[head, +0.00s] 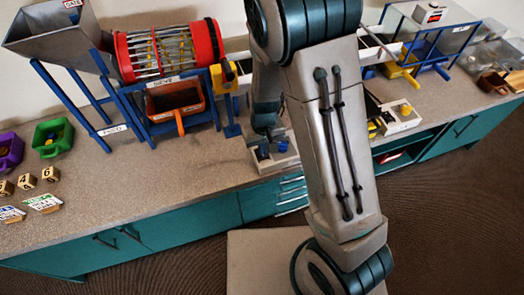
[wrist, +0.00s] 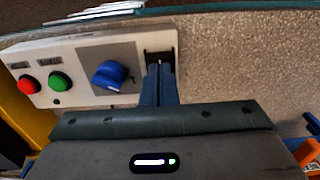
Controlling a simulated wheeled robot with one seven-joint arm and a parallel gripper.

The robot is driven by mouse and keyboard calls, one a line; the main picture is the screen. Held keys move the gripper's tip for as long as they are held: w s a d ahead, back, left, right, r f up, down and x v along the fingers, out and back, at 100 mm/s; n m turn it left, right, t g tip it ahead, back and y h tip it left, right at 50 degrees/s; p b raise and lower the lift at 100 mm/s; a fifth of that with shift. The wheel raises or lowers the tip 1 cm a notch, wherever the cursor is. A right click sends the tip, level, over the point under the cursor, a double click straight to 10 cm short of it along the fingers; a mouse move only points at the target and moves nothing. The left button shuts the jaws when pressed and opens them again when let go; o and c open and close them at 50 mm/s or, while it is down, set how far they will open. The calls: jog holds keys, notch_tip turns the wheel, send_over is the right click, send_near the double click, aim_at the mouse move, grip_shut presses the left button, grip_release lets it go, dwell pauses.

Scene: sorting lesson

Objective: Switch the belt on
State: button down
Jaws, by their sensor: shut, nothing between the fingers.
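A pale control box (wrist: 75,62) fills the upper left of the wrist view. It carries a red button (wrist: 28,85), a green button (wrist: 59,81), a blue knob (wrist: 110,75) on a grey plate, and a dark slot (wrist: 159,57) at its right end. In the head view the box (head: 268,166) is partly hidden under my gripper (head: 266,143). My gripper (wrist: 160,75) is shut and empty, its blue fingertips at the dark slot, right of the knob. I cannot tell whether they touch it. The button labels are too blurred to read.
A red drum sieve (head: 168,50) on a blue frame and an orange bin (head: 176,104) stand left of my arm. A hopper (head: 55,35), green bin (head: 52,137), purple bin (head: 10,151) and numbered blocks (head: 27,181) are farther left. The counter (head: 150,178) in front is clear.

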jog(key=shift+f+b, duration=0.85)
jog(key=shift+f, duration=0.15)
dwell(0.8)
jog(key=shift+r, duration=0.1)
jog(key=shift+r+p, duration=2.85)
jog(key=shift+r, duration=0.7)
jog(key=shift+f, duration=0.1)
jog(key=s+d+r+m+t, duration=0.1)
jog(key=s+d+r, duration=0.3)
jog(key=r, duration=0.3)
jog(key=s+d+r+m+t, duration=0.1)
jog(key=s+d+r, duration=0.3)
jog(key=r, duration=0.4)
jog(key=s+d+r+m+t, duration=0.1)
jog(key=s+d+r, duration=0.3)
jog(key=r, duration=0.3)
jog(key=shift+s+r, duration=0.2)
jog(key=shift+s, duration=0.2)
